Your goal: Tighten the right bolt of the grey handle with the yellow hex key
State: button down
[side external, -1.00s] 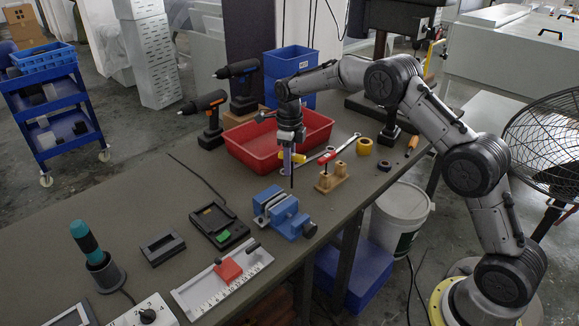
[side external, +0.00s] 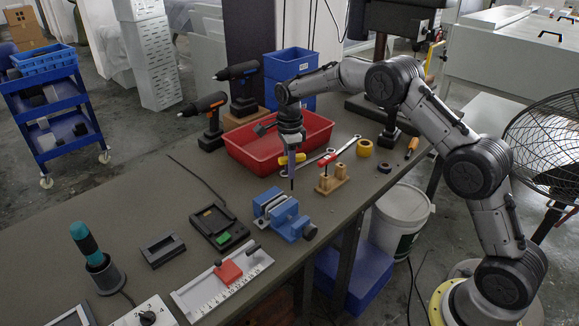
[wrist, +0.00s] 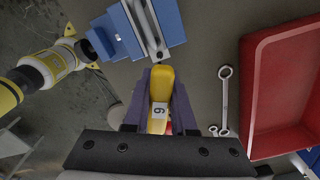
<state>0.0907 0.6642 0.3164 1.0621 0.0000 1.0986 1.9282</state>
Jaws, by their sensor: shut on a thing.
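My gripper (side external: 291,158) is shut on the yellow hex key (side external: 299,157) and holds it above the bench, between the red bin and the blue vise. In the wrist view the yellow handle (wrist: 159,90), with a "6" label, lies between the two purple fingers. A dark shaft points down below the fingers in the side view, its tip close over the bench or just above it; I cannot tell which.
The blue vise (side external: 277,211) stands in front of my gripper. The red bin (side external: 262,158) is behind it. A wooden block (side external: 332,182) and a wrench (wrist: 225,95) are close by. A black charger (side external: 222,228) and a white ruled tray (side external: 205,292) lie toward the front.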

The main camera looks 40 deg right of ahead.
jog(key=n, duration=1)
jog(key=s+n, duration=0.1)
jog(key=n, duration=0.5)
jog(key=shift+d, duration=0.15)
jog(key=shift+f, duration=0.15)
dwell(0.4)
jog(key=shift+f, duration=1.55)
jog(key=shift+f, duration=0.3)
